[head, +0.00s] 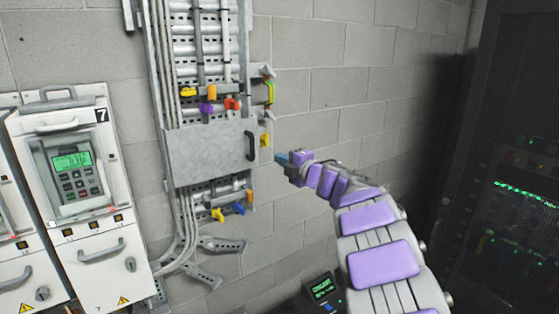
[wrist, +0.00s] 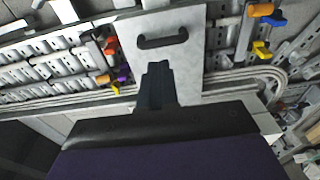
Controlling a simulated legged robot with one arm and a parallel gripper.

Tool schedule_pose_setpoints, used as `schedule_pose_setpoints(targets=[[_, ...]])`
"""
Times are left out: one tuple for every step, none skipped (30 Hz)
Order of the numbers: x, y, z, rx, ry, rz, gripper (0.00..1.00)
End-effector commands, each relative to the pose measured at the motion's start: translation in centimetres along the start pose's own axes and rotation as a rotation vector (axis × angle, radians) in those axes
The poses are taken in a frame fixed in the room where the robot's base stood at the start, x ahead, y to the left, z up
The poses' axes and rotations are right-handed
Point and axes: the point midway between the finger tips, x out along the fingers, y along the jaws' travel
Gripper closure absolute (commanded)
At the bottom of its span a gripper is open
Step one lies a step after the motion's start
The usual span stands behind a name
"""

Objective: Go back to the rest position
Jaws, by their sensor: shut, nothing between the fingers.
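My arm reaches up from the lower right of the head view, with purple pads along it. My gripper (head: 283,157) is at its tip, to the right of the grey panel door (head: 205,155) and apart from it in that picture. In the wrist view my gripper (wrist: 157,72) shows dark, with its fingers together and nothing between them. The panel door (wrist: 188,75) with its black handle (wrist: 162,39) lies beyond the fingertips. The handle (head: 250,146) is free of the gripper.
A white drive cabinet (head: 75,165) marked 7 stands at left. Coloured valve handles (head: 207,108) and cables run above and below the door. A dark rack (head: 510,160) stands at right, and a small screen (head: 322,288) is low in front. Bare block wall (head: 345,100) lies between.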

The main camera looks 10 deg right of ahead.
Motion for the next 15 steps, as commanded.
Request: schedule_pose_setpoints(targets=[[-0.8,-0.1,0.3,0.001,-0.002,0.000,1.00],[-1.1,-0.1,0.6,0.002,-0.001,0.001,1.00],[-1.6,-0.1,0.9,0.004,0.000,0.002,1.00],[-1.9,-0.1,1.0,0.005,0.000,0.003,1.00],[-2.1,-0.2,1.1,0.005,0.000,0.003,1.00],[-2.5,-0.2,1.3,0.007,0.000,0.003,1.00],[-2.7,-0.2,1.5,0.008,-0.001,0.003,1.00],[-2.9,-0.2,1.7,0.010,-0.004,0.004,1.00],[-3.2,-0.1,1.9,0.014,-0.014,0.005,1.00],[-3.5,-0.1,2.2,0.020,-0.028,0.007,1.00],[-3.8,0.0,2.5,0.028,-0.048,0.008,1.00],[-4.2,0.1,3.0,0.043,-0.088,0.008,1.00],[-4.6,0.1,3.5,0.059,-0.129,0.009,1.00],[-5.1,0.1,3.9,0.078,-0.172,0.011,1.00],[-6.0,0.1,4.7,0.109,-0.244,0.012,1.00]])
